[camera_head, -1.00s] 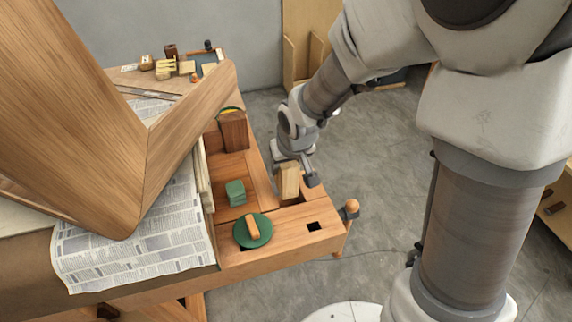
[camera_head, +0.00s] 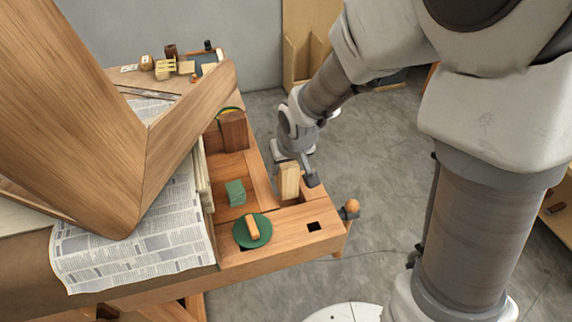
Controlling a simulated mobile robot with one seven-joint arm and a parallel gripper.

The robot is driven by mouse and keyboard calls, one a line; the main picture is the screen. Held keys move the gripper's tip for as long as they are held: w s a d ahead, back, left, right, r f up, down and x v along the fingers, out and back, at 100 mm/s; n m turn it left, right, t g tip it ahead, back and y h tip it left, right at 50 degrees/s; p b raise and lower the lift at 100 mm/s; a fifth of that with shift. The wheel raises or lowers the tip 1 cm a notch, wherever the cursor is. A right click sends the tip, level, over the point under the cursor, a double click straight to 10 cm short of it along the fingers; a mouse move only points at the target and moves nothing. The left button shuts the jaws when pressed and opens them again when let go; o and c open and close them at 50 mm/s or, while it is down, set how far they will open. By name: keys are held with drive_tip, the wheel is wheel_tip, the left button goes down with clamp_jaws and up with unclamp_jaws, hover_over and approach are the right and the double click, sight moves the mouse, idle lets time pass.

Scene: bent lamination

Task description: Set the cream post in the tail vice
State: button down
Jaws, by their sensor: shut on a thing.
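The cream post (camera_head: 289,181) is a pale upright wooden block at the right edge of the bench. My gripper (camera_head: 295,172) is shut on it from behind and above, with one dark finger showing at its right side. The post's foot is at the bench edge; I cannot tell whether it rests on or in anything. The tail vice (camera_head: 290,222) is the wooden block at the bench's near right corner, with a dark square hole and a round-ended wooden handle (camera_head: 351,206) on its right. The post stands at the vice's far side.
A green disc with a wooden handle (camera_head: 252,230) lies left of the square hole. A green block (camera_head: 236,192) sits in the bench well, and a brown block (camera_head: 233,130) stands farther back. A large bent wooden piece (camera_head: 150,150) and newspaper (camera_head: 135,250) fill the left.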

drive_tip(key=shift+f+b, duration=3)
drive_tip(key=shift+b, duration=0.05)
idle(2.2)
drive_tip(key=shift+c, duration=1)
unclamp_jaws()
drive_tip(key=shift+a, duration=0.1)
drive_tip(key=shift+c, duration=0.3)
drive_tip(key=shift+o, duration=1)
drive_tip(key=shift+s, duration=0.1)
drive_tip(key=shift+c, duration=0.4)
drive_tip(key=shift+o, duration=0.5)
drive_tip(key=shift+a+r+p, duration=0.15)
drive_tip(key=shift+r+p, duration=0.6)
drive_tip(key=shift+r, duration=0.1)
drive_tip(key=shift+d+r+p, duration=0.15)
drive_tip(key=shift+r+p, duration=1.1)
drive_tip(key=shift+r, duration=0.35)
drive_tip(key=shift+d+r+p, duration=0.1)
drive_tip(key=shift+r+p, duration=1.1)
drive_tip(key=shift+r, duration=0.35)
